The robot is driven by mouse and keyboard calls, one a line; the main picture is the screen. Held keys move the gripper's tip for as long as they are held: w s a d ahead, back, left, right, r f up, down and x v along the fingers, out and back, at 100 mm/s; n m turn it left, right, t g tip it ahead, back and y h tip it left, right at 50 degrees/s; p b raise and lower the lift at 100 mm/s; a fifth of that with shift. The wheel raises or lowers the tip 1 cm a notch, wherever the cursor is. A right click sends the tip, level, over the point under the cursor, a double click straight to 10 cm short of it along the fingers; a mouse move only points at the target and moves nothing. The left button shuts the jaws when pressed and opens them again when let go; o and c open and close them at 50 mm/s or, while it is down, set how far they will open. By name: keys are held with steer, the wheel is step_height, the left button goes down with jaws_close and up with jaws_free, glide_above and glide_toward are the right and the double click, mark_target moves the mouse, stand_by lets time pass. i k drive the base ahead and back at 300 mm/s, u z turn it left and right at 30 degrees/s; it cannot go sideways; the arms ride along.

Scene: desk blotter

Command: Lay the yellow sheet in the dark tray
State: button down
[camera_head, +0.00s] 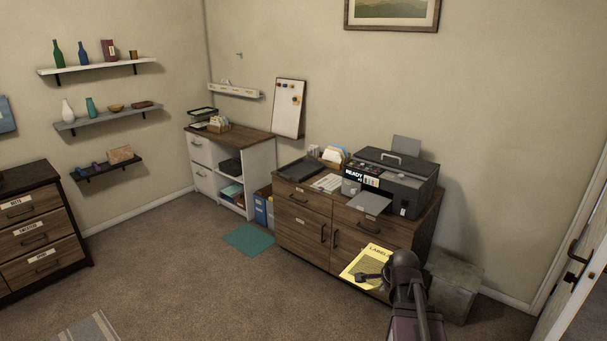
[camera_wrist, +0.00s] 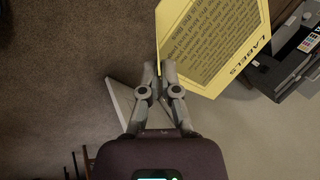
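The yellow sheet (camera_head: 368,262), printed "LABELS" with lines of text, is held in the air in front of the wooden cabinet. My gripper (camera_head: 362,277) is shut on its near edge. In the wrist view my gripper (camera_wrist: 158,67) has its fingertips together at the edge of the yellow sheet (camera_wrist: 212,45), which extends up and to the right. A dark, shallow tray (camera_head: 299,174) lies on the left part of the wooden cabinet top, apart from the sheet. The tray cannot be made out in the wrist view.
A black printer (camera_head: 392,180) stands on the cabinet's right part, with white papers (camera_head: 328,183) between it and the tray. Another dark tray (camera_head: 203,111) is on the white cabinet behind. A grey box (camera_head: 455,285) stands at right. Carpet (camera_head: 215,290) is open at left.

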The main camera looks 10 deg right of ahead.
mark_target(301, 172)
steer(key=u, duration=0.45)
steer(key=i, duration=1)
steer(key=u, duration=0.5)
steer(key=i, duration=1.95)
steer(key=z, duration=1.05)
steer(key=i, duration=0.85)
steer(key=z, duration=0.4)
